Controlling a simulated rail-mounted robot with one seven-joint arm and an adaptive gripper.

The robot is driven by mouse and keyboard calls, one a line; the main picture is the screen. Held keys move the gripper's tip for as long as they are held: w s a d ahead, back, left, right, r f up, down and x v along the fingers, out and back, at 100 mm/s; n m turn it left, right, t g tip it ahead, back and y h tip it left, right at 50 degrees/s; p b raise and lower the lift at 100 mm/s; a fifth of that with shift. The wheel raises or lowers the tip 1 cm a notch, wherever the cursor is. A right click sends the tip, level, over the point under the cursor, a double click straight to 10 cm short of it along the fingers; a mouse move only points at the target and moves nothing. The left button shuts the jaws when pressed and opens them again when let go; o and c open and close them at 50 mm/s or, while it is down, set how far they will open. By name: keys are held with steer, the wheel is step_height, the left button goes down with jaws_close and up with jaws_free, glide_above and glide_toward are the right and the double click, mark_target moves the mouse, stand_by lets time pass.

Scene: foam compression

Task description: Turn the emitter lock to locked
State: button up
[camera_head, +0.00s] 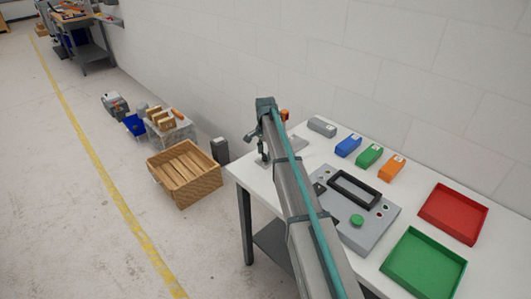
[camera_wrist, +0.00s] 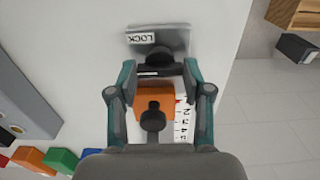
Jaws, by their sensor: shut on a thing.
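A metal plate with a "LOCK" label (camera_wrist: 140,39) lies on the white table in the wrist view. A dark knob (camera_wrist: 160,58), which looks like the emitter lock, stands at this plate. My gripper (camera_wrist: 160,72) has its teal fingers on either side of the knob and is shut on it. An orange block (camera_wrist: 152,97) with a black round knob (camera_wrist: 153,121) shows between the fingers, nearer the wrist. A scale with numbers (camera_wrist: 183,125) is beside it. The lock's exact turn angle cannot be told. In the head view, my arm partly hides this fixture.
A grey panel (camera_head: 376,226) with a green button is on the table (camera_head: 236,168). Blue (camera_head: 348,145), green (camera_head: 369,155) and orange (camera_head: 392,168) blocks stand behind it. Red (camera_head: 453,213) and green (camera_head: 423,266) trays lie at the right. A wooden crate (camera_head: 185,191) is on the floor.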

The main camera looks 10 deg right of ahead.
mark_target(265, 154)
steer(key=o, duration=0.9)
step_height(265, 154, up, 12)
steer(key=shift+r, duration=0.1)
